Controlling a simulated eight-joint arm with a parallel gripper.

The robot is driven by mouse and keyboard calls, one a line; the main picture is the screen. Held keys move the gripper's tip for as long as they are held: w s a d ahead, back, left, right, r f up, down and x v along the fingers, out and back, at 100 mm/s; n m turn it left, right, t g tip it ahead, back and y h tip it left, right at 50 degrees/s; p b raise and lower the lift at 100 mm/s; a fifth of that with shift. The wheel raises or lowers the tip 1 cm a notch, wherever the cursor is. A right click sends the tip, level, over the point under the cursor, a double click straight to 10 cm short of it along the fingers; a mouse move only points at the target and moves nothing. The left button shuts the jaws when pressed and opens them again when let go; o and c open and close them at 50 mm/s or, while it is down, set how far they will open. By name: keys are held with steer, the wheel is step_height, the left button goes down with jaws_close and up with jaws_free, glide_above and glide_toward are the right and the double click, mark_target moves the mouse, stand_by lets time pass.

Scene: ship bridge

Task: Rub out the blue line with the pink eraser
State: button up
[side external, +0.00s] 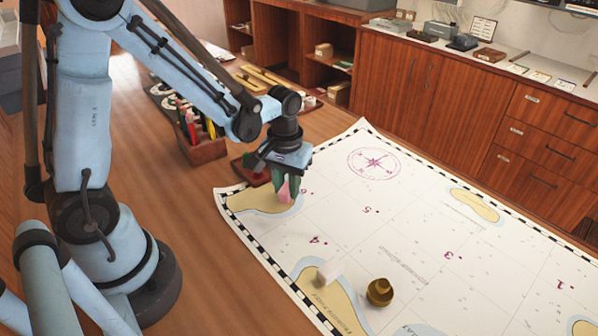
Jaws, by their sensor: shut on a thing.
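My gripper (286,184) points down over the left end of the chart (410,232), near a tan island shape. It is shut on the pink eraser (284,194), whose lower part shows between the fingers. I cannot tell whether the eraser touches the paper. I cannot make out a separate blue line on the chart; pale blue edging surrounds the island shapes, and part of the paper is hidden behind the gripper.
A white block (328,274) and a brass weight (380,292) stand on the chart's near part. A wooden holder with pens (203,146) stands left of the gripper. Wooden cabinets (440,100) line the back. The chart's middle is clear.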

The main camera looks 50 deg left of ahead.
mark_target(297, 210)
steer(key=shift+a, duration=0.3)
steer(key=shift+d, duration=0.1)
steer(key=shift+s+d, duration=0.15)
steer(key=shift+d, duration=1.05)
steer(key=shift+s+d, duration=0.2)
steer(key=shift+d, duration=0.95)
steer(key=shift+a+r, duration=0.1)
steer(key=shift+r, duration=2.85)
